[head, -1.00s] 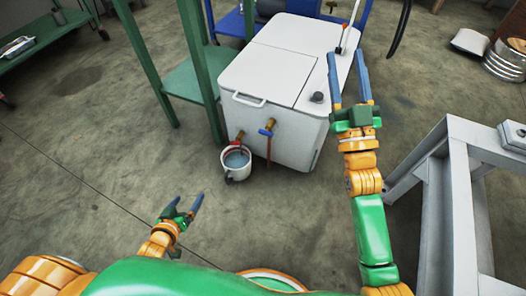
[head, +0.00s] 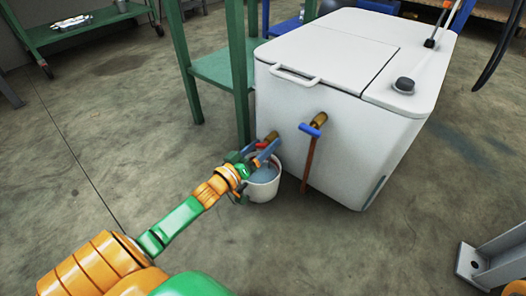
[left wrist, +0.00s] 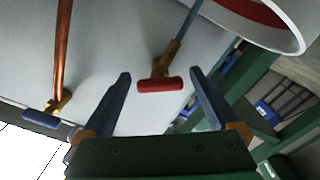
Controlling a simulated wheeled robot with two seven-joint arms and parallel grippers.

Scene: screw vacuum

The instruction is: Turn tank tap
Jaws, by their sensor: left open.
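The white tank (head: 340,85) stands on the floor. On its front is a brass tap (head: 271,137) with a red handle, mostly hidden by my left gripper (head: 252,154) in the head view. In the left wrist view, the red tap handle (left wrist: 160,85) shows between and beyond the open fingers of my left gripper (left wrist: 160,75), with clear gaps on both sides. A second tap with a blue handle (head: 309,130) and a copper pipe sits to the right; its handle (left wrist: 40,118) also shows in the left wrist view. My right gripper is out of view.
A white bucket (head: 262,188) with liquid stands under the red tap, close below my left gripper; its rim shows in the left wrist view (left wrist: 303,40). A green table (head: 212,68) stands left of the tank. A grey metal frame (head: 500,258) is at lower right.

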